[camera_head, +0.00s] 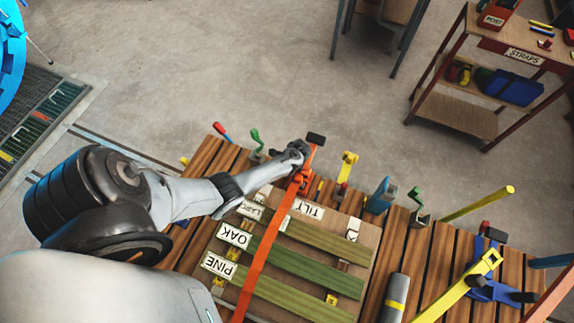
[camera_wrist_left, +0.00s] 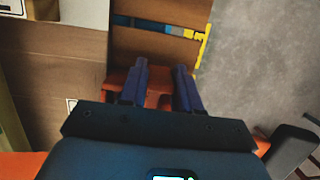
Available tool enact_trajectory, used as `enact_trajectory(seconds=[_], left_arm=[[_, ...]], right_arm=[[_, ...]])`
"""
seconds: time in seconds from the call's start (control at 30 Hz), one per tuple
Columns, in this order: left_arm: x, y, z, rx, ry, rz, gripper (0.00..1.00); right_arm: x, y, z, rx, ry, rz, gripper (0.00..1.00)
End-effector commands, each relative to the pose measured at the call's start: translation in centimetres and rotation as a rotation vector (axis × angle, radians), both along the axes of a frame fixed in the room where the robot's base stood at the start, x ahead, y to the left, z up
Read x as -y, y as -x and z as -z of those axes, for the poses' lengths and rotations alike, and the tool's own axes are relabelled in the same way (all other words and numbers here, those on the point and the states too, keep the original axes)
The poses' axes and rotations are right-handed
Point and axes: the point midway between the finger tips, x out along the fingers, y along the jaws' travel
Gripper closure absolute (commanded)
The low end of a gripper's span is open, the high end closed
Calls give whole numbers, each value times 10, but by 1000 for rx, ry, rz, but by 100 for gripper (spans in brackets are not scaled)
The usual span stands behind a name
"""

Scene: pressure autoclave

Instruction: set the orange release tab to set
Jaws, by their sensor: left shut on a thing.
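An orange ratchet (camera_head: 306,180) with a black-ended handle (camera_head: 316,138) sits at the far edge of the slatted bench. An orange strap (camera_head: 265,245) runs from it towards the front, across a wooden board. My left gripper (camera_head: 300,152) is at the ratchet and covers part of it. In the left wrist view, the two dark fingers of my left gripper (camera_wrist_left: 162,85) straddle an orange part (camera_wrist_left: 157,99), which I take to be the release tab, and are shut on it. Its exact setting cannot be read. My right gripper is not in view.
The board (camera_head: 365,238) carries green slats and labels PINE (camera_head: 219,264), OAK (camera_head: 234,235) and TILT (camera_head: 309,209). Yellow (camera_head: 347,165), blue (camera_head: 381,195) and green (camera_head: 419,205) fittings stand right of the ratchet. A yellow bar (camera_head: 455,287) and grey cylinder (camera_head: 394,297) are farther right.

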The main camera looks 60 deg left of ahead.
Motion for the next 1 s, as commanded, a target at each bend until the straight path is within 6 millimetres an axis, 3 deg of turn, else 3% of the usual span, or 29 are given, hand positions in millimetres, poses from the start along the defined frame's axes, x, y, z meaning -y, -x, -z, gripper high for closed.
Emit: enact_trajectory(seconds=[0.27, 0.3, 0.47, 0.77, 1.0], left_arm=[[1, -1, 0, 1, 0, 0, 99], [1, -1, 0, 1, 0, 0, 65], [1, -1, 0, 1, 2, 1, 43], [1, -1, -1, 2, 1, 1, 43], [5, -4, -25, 2, 1, 2, 43]], right_arm=[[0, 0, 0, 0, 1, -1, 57], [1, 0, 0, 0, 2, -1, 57], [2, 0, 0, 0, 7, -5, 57], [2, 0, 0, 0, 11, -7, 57], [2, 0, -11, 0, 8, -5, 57]])
